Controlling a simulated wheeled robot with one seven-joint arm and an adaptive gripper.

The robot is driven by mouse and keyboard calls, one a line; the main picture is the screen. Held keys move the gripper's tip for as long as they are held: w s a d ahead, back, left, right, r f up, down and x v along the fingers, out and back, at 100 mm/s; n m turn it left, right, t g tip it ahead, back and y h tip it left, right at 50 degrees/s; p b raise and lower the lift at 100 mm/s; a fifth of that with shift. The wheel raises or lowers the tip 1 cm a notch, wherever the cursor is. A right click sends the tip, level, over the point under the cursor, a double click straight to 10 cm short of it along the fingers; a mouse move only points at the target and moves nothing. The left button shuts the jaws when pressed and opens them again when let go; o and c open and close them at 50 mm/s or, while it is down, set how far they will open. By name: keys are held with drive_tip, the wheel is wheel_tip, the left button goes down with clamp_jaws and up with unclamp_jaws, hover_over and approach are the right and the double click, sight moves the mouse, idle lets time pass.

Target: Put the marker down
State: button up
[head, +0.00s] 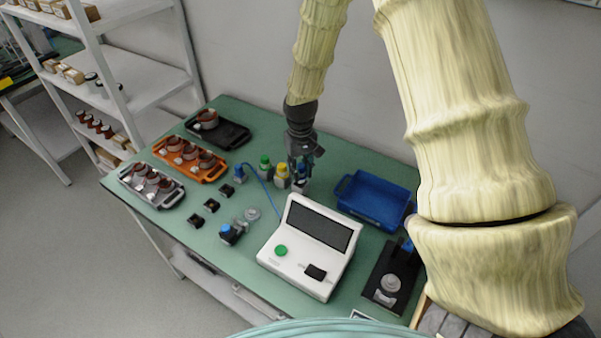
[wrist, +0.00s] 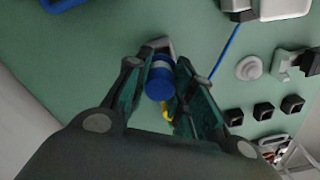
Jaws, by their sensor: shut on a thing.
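The marker, a short grey body with a blue cap (wrist: 159,84), is between my gripper's fingers (wrist: 161,88) in the wrist view. My gripper is shut on it. In the head view my gripper (head: 301,164) points down over the back middle of the green table (head: 340,160), and the blue cap shows between the fingers (head: 301,170). A yellow-capped marker (head: 282,172) stands just left of it, and a green-capped one (head: 265,164) further left. I cannot tell whether the held marker touches the table.
A white tester with a dark screen (head: 318,228) stands in front of my gripper. A blue tray (head: 372,202) is to the right. Orange (head: 212,176), grey (head: 172,200) and black (head: 240,138) trays are at the left. Small black blocks (head: 196,220) lie nearer.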

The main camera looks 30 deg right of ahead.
drive_tip(key=shift+f+p, duration=0.3)
drive_tip(key=shift+f, duration=1.05)
drive_tip(key=shift+f, duration=0.35)
drive_tip(key=o, duration=1)
drive_tip(key=shift+c, duration=0.2)
drive_tip(key=shift+w+r, duration=0.1)
drive_tip(key=shift+r, duration=0.4)
drive_tip(key=shift+r+b, duration=1.85)
drive_tip(key=shift+r, duration=4.05)
